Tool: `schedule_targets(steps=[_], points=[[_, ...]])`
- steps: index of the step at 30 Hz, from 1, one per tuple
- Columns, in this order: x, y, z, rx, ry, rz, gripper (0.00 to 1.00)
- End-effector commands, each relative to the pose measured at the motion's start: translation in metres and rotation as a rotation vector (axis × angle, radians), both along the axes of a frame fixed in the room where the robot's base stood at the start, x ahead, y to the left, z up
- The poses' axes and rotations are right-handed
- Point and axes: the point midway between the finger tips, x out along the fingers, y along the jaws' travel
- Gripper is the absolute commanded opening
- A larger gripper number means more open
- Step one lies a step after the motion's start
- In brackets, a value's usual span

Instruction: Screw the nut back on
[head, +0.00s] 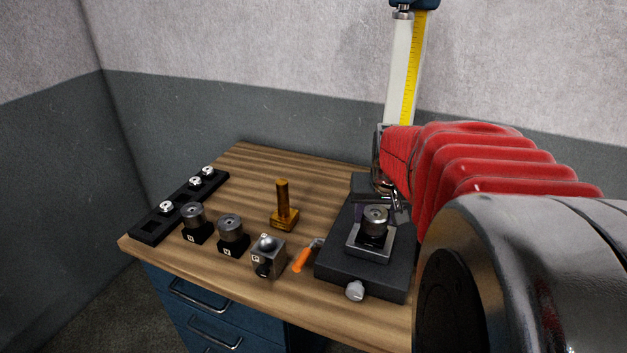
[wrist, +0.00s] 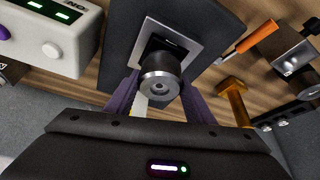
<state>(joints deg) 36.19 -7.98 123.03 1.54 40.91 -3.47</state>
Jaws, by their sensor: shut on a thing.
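A round grey metal piece with a central hole (head: 376,214) sits upright in the square fixture (head: 384,250) on the dark base plate. It also shows in the wrist view (wrist: 160,84). It may be the nut; no thread is visible. My gripper (wrist: 158,95) has its purple fingers on either side of this piece and is shut on it. In the head view my gripper (head: 377,205) is at the piece's far side, partly hidden. The exact contact between fingers and metal is hard to see.
Two similar round pieces stand on black blocks (head: 194,233) (head: 232,244) at left, beside a metal block (head: 268,258). A brass-coloured post (head: 283,205), an orange-handled tool (head: 303,257) and a black rack (head: 158,222) share the bench. A ruled column (head: 401,75) rises behind.

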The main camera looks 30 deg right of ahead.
Motion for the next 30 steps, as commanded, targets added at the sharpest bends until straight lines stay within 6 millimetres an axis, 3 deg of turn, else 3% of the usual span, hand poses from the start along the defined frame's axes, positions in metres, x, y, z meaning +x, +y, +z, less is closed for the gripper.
schedule_targets(steps=[13,22,23,30], points=[[0.0016,0.0012,0.0006,0.001,-0.002,-0.19,0.23],[0.0014,0.001,0.0007,0.002,-0.004,-0.211,0.23],[0.0014,0.0009,0.0007,0.001,-0.003,-0.21,0.51],[0.0009,0.0007,0.0004,0.001,-0.002,-0.21,0.67]])
